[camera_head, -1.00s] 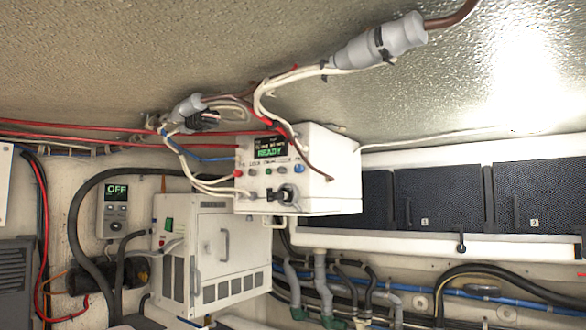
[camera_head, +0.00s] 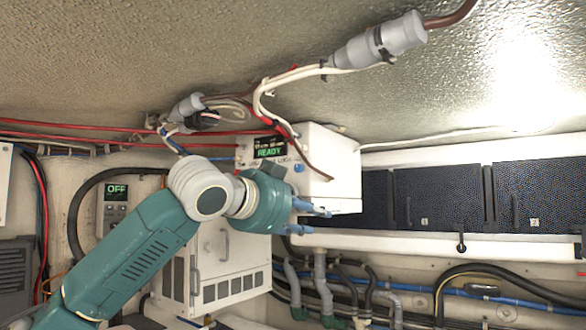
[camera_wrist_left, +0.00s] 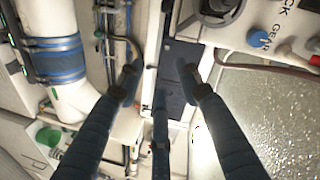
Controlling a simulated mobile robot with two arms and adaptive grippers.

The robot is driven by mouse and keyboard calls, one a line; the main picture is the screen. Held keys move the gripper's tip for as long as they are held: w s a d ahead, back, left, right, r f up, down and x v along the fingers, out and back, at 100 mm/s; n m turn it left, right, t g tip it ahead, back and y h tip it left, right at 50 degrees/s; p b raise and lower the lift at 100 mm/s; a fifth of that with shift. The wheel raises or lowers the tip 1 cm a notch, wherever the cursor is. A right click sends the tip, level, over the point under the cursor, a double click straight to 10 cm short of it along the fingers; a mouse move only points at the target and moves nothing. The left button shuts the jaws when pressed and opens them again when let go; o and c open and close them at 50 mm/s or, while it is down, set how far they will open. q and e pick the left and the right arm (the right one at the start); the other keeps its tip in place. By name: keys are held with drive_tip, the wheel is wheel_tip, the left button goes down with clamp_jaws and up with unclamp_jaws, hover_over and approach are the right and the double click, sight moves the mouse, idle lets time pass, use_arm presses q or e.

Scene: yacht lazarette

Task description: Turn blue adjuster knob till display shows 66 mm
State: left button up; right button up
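The blue adjuster knob (camera_head: 299,168) is on the front of a white control box (camera_head: 335,165), right of and below its display (camera_head: 270,148). The display reads READY in green; the smaller line above it is too small to read. My left gripper (camera_head: 318,210) is in front of the box, below the knob and apart from it. In the left wrist view, its blue fingers (camera_wrist_left: 160,85) are spread with nothing between them. There, the blue knob (camera_wrist_left: 257,39) is at the upper right, outside the fingers. My arm hides the box's lower front and other controls. My right gripper is not in view.
White and red cables (camera_head: 262,105) hang in front of the box's top. A white cabinet (camera_head: 235,270) is below it, partly behind my arm. Dark lockers (camera_head: 440,198) are to the right. Hoses and pipes run along the lower right.

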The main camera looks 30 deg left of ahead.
use_arm(q)
drive_tip(key=n+t, duration=0.2)
approach(297, 168)
drive_tip(key=s, duration=0.3)
drive_tip(key=w+p, duration=0.1)
drive_tip(key=w, duration=0.2)
drive_tip(key=w+p, duration=0.2)
drive_tip(key=w, duration=0.2)
drive_tip(key=w+p, duration=0.1)
drive_tip(key=w, duration=0.2)
drive_tip(key=shift+w+d+r, duration=0.2)
drive_tip(key=shift+w+d, duration=0.05)
drive_tip(key=shift+d, duration=0.1)
drive_tip(key=shift+w+f+p, duration=0.15)
drive_tip(key=shift+w+p, duration=0.15)
drive_tip(key=shift+w, duration=0.2)
drive_tip(key=shift+s, duration=0.1)
clamp_jaws()
